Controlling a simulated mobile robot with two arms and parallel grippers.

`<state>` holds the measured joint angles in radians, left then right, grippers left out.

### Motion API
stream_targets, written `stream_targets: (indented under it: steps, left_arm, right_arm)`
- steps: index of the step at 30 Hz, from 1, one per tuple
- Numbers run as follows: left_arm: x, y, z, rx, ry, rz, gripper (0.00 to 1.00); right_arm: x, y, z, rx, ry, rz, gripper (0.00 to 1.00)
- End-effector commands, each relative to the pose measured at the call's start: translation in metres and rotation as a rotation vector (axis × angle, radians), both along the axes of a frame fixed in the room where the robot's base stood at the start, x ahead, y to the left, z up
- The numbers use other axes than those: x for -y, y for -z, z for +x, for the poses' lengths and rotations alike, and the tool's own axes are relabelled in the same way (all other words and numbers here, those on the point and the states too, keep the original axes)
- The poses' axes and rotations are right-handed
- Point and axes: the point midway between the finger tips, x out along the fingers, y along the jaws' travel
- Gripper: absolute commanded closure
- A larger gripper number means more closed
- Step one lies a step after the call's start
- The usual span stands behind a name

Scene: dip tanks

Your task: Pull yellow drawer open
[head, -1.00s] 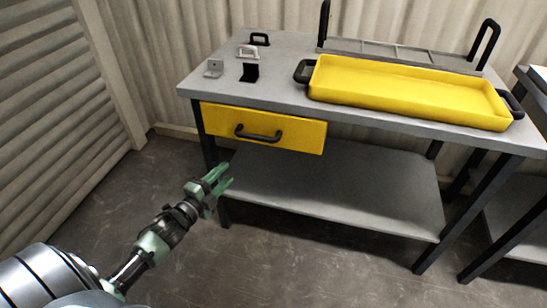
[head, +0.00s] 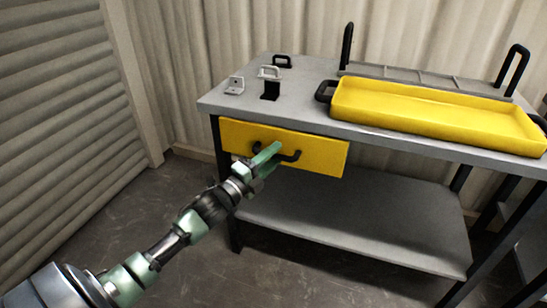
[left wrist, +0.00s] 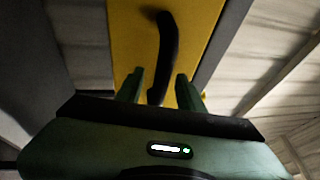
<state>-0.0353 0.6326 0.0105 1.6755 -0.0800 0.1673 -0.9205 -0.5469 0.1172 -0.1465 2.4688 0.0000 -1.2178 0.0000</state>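The yellow drawer (head: 322,157) sits under the left part of the grey workbench top and looks shut. Its black bar handle (head: 291,155) is on the front face. My left gripper (head: 270,155) is at the left part of the handle and hides some of it. In the left wrist view the two green fingers (left wrist: 160,88) stand apart, with the lower end of the black handle (left wrist: 166,50) between their tips. The yellow drawer front (left wrist: 195,25) fills the space beyond. I cannot tell whether the fingers touch the handle. My right gripper is not in view.
The grey bench (head: 222,101) carries several small brackets at its left and a yellow tray (head: 430,112) with black handles. A grey lower shelf (head: 350,215) lies below the drawer. The floor in front is clear. A ribbed wall stands at the left.

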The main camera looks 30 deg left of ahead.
Motion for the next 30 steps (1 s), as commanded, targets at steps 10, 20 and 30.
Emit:
stream_targets:
  steps: [10,20,30]
  left_arm:
    - [0.0001,-0.0003,0.0016,0.000,-0.001,0.000,0.82]
    - [0.0001,0.0000,0.0014,-0.001,-0.001,-0.001,1.00]
    - [0.0003,0.0004,0.0013,-0.001,0.000,-0.001,1.00]
  right_arm:
    - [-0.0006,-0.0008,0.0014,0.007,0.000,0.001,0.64]
    - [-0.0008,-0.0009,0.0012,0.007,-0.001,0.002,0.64]
    - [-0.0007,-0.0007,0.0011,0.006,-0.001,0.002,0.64]
